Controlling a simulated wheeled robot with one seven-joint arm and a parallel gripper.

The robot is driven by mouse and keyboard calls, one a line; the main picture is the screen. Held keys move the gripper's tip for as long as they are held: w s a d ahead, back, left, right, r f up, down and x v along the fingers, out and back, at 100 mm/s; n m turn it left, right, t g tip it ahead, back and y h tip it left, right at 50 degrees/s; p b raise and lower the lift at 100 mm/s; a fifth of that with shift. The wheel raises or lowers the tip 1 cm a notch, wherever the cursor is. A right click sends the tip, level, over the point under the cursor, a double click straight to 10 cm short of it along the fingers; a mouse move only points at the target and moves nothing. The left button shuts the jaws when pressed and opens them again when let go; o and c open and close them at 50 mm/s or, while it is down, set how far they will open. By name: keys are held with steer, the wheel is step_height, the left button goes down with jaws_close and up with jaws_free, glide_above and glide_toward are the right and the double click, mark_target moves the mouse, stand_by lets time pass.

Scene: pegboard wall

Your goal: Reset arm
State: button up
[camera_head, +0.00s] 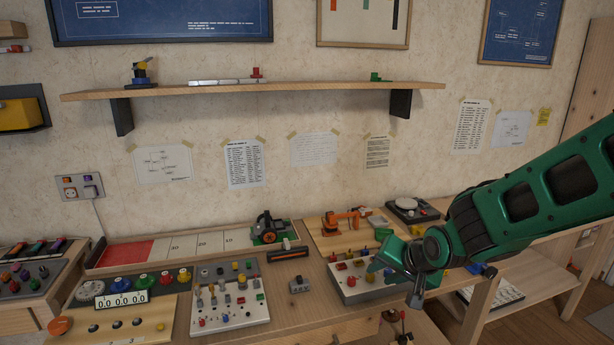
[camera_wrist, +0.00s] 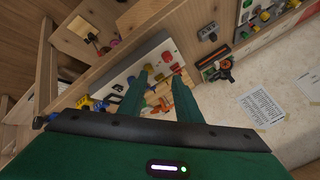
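My green arm (camera_head: 510,205) reaches in from the right in the head view. My gripper (camera_head: 392,268) is over the right part of the workbench, by a white panel (camera_head: 352,292) with red and yellow knobs. In the wrist view, the two green fingers of my gripper (camera_wrist: 161,80) stand apart, so it is open. Nothing is clearly held between them; coloured parts and the panel show beyond. My gripper hides part of the panel, and its exact height above it cannot be told.
A wall shelf (camera_head: 320,86) runs above. The air between shelf and bench is clear.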

steer(key=s+d+r+n+g+h, duration=0.1)
steer(key=s+d+r+n+g, duration=0.15)
steer(key=s+d, duration=0.4)
steer(key=s+d+r+n+g+h, duration=0.1)
steer(key=s+d+r+n+h, duration=0.15)
steer(key=s+d+r, duration=0.4)
steer(key=s+d+f+m+g, duration=0.2)
steer(key=s+d+m, duration=0.1)
steer(key=s, duration=0.6)
steer(key=s+d+f+m+g+y, duration=0.1)
steer(key=s+d+f+m+g, duration=0.1)
steer(key=s+d, duration=0.4)
steer(key=s+f+m, duration=0.1)
steer(key=s, duration=0.2)
steer(key=shift+s+d, duration=0.15)
steer(key=shift+d, duration=0.15)
steer(key=shift+w+f+g, duration=0.25)
steer(key=shift+w, duration=0.4)
